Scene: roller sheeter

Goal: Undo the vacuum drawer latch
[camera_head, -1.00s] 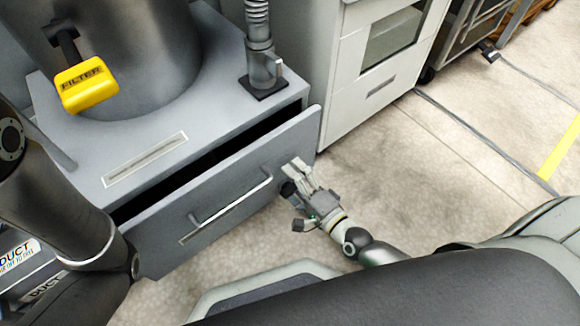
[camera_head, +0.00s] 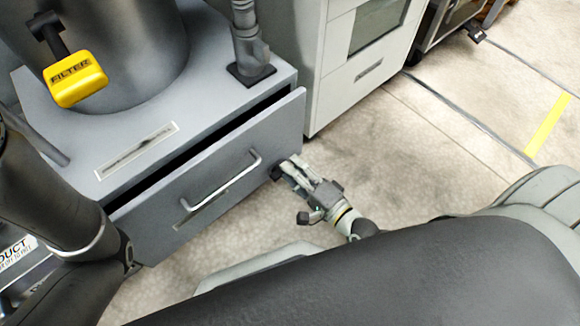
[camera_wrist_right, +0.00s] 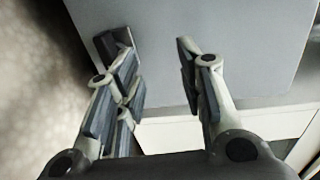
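The grey drawer (camera_head: 215,195) of the vacuum cabinet stands slightly out, with a dark gap along its top. A pale bar handle (camera_head: 228,185) is on its front. I cannot clearly pick out a latch. My right gripper (camera_head: 286,169) is at the right end of the drawer front, close to it or touching; I cannot tell which. The right wrist view shows the gripper (camera_wrist_right: 147,48) open, its fingers apart, with the grey drawer panel (camera_wrist_right: 235,40) just ahead. A small dark piece lies at the left fingertip; I cannot tell what it is. My left gripper is out of view.
The grey cabinet (camera_head: 225,100) carries a dark drum (camera_head: 130,45) with a yellow FILTER tag (camera_head: 75,80) and a hose pipe (camera_head: 247,40). A white cabinet (camera_head: 340,85) stands to the right. The floor (camera_head: 440,160) on the right is clear.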

